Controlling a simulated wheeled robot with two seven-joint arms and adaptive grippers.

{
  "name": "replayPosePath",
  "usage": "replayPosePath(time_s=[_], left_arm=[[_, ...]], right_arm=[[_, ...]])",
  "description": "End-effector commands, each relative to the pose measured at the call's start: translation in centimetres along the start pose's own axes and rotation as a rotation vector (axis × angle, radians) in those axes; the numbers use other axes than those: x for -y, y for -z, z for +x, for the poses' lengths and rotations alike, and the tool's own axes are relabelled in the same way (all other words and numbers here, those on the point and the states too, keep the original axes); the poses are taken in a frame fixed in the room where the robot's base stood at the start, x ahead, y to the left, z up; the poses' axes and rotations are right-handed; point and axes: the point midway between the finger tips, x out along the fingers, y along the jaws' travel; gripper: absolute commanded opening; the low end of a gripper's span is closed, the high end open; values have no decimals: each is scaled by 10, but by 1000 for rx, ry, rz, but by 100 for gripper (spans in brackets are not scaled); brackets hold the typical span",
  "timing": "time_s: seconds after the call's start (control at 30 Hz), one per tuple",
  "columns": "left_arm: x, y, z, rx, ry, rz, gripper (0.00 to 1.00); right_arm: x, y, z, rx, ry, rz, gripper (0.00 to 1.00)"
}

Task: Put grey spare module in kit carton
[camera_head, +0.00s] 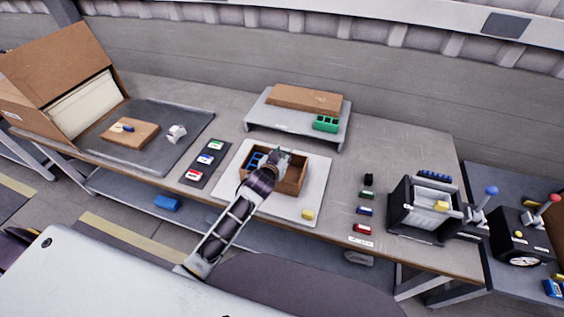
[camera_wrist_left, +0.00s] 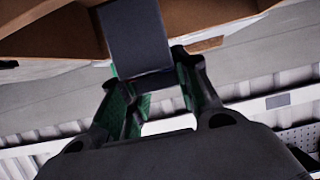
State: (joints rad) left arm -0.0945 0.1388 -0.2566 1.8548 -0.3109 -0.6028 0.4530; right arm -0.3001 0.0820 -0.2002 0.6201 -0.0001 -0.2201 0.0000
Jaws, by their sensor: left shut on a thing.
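A small open brown carton (camera_head: 292,183) stands on a pale mat in the middle of the bench, with a blue part in its left side. My left gripper (camera_head: 279,160) is over the carton's far part. In the left wrist view the left gripper (camera_wrist_left: 157,78) is shut on the dark grey module (camera_wrist_left: 133,36), with green-padded fingers on either side of it. Brown surfaces (camera_wrist_left: 50,36), which look like carton walls, show behind the module. I cannot tell how deep the module sits or whether it touches the carton. My right gripper is not in view.
A grey raised stand (camera_head: 262,120) with a brown board and green block is behind the carton. A dark strip of coloured parts (camera_head: 207,160) lies left, several small blocks right. A yellow block (camera_head: 308,214) lies on the mat's front right. A black bin (camera_head: 410,220) stands farther right.

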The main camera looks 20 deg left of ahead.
Motion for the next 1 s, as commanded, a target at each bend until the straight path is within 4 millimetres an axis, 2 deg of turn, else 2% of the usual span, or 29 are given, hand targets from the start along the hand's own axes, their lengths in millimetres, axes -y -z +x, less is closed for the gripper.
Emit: replayPosePath(time_s=[0.27, 0.6, 1.0], left_arm=[[0, -3, 1, 0, 0, 0, 4], [0, -32, 13, 0, -1, 0, 4], [0, -35, 14, -1, -1, 0, 4]], right_arm=[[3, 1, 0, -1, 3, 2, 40], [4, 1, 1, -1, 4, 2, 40], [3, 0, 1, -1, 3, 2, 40]])
